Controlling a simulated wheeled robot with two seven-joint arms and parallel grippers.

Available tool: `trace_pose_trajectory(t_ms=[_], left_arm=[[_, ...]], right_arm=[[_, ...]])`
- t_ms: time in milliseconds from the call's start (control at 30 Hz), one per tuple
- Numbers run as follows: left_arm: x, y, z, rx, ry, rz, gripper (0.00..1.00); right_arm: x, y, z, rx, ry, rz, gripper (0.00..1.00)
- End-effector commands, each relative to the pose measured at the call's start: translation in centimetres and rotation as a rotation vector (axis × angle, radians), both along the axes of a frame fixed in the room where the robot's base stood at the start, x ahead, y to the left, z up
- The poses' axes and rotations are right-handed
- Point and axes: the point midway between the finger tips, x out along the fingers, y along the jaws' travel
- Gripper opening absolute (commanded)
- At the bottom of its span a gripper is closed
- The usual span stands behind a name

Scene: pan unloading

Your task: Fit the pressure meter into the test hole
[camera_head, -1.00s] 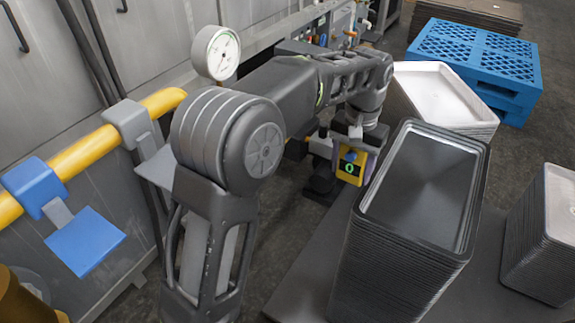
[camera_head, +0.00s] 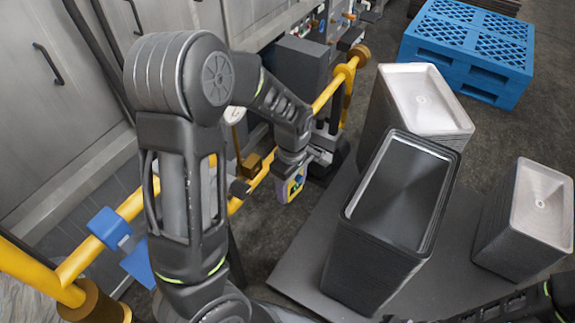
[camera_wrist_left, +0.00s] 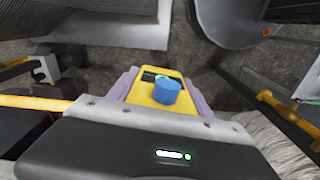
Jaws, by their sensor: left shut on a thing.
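The pressure meter (camera_head: 296,189) is a small yellow device with a dark display, seen in the head view beside the yellow rail. My left gripper (camera_head: 293,171) is shut on it and holds it above the floor. In the left wrist view the meter (camera_wrist_left: 151,95) shows its yellow body and a blue knob between the pale purple fingers of my left gripper (camera_wrist_left: 158,88). I cannot make out the test hole in either view. Part of my right arm shows at the lower right of the head view, but I cannot see its gripper.
A yellow rail (camera_head: 130,204) runs along the grey cabinets, close to my left arm. A dark stack of pans (camera_head: 372,262) stands on a grey platform (camera_head: 297,277), with two more stacks nearby. A blue pallet stack (camera_head: 467,52) is at the back right.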

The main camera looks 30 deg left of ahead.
Motion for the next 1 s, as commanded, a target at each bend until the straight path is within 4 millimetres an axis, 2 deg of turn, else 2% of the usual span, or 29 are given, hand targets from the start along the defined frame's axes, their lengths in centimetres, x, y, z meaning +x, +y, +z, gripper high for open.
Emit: trace_pose_trajectory(t_ms=[33, 133, 667, 1000], left_arm=[[-0.7, 0.1, 1.1, -0.004, 0.000, 0.048, 0.16], [-1.3, 0.2, 0.9, -0.007, -0.003, 0.114, 0.16], [-1.5, 0.3, 0.6, -0.008, -0.003, 0.138, 0.16], [-1.5, 1.4, 0.6, -0.008, -0.004, 0.139, 0.16]], right_arm=[[-0.1, 0.0, 1.5, -0.001, 0.001, -0.001, 0.00], [-0.1, 0.0, 2.0, -0.001, 0.003, -0.001, 0.00], [-0.1, 0.0, 1.8, -0.001, 0.002, 0.000, 0.00], [-0.1, 0.0, 1.7, 0.000, 0.002, 0.000, 0.00]])
